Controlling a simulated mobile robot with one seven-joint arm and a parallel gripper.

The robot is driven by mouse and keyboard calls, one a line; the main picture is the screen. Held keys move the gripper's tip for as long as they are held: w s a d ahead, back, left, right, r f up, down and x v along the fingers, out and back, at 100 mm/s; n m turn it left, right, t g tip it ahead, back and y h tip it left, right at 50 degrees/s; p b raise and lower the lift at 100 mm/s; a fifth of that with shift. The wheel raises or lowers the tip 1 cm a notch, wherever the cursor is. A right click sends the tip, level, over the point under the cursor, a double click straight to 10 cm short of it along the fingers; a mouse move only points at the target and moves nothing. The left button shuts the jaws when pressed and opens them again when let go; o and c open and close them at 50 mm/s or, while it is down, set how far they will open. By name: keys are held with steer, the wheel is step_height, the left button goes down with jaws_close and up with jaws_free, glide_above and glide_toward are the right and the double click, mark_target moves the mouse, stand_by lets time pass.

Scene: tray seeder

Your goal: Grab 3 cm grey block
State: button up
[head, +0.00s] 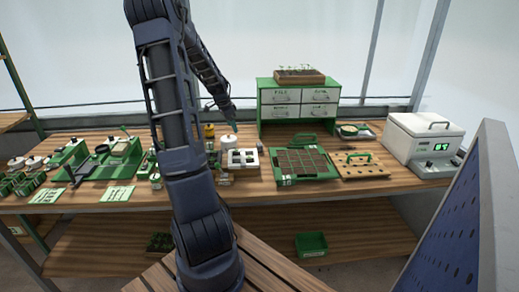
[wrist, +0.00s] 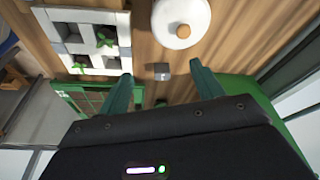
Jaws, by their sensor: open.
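A small grey block (wrist: 162,72) sits on the wooden bench top in the wrist view. My gripper (wrist: 161,68) is open and empty. In that view its two green fingers frame the block, one to the left and one to the right. The block appears beyond the fingertips, with no contact visible. In the head view my gripper (head: 231,119) hangs above the bench, near the white jar. I cannot clearly make out the grey block in the head view.
A white lidded jar (wrist: 182,20) and a white grid holder with seedlings (wrist: 84,16) stand close to the block. A green seed tray (head: 302,145), a peg board (head: 357,160), a green drawer cabinet (head: 263,110) and a white machine (head: 411,126) stand further right.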

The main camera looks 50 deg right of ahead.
mark_target(259, 144)
steer(key=s+d+f+m, duration=0.1)
steer(key=d+f, duration=0.2)
steer(key=s+d+f+m+g, duration=0.1)
steer(key=s+d+f, duration=0.1)
steer(key=d+f, duration=0.1)
steer(key=s+d+f+m, duration=0.1)
steer(key=s+d+f, duration=0.1)
steer(key=d+f, duration=0.2)
steer(key=shift+s+d+h, duration=0.15)
steer(key=shift+d+h, duration=0.05)
steer(key=shift+h, duration=0.1)
steer(key=shift+s+d+x, duration=0.1)
steer(key=shift+s+x, duration=0.1)
steer(key=shift+x, duration=0.65)
steer(key=shift+s+d+x, duration=0.1)
steer(key=shift+s+x, duration=0.05)
steer(key=shift+x, duration=0.7)
steer(key=shift+s+x, duration=0.2)
steer(key=shift+x, duration=0.65)
steer(key=shift+r, duration=0.15)
steer(key=c, duration=1.1)
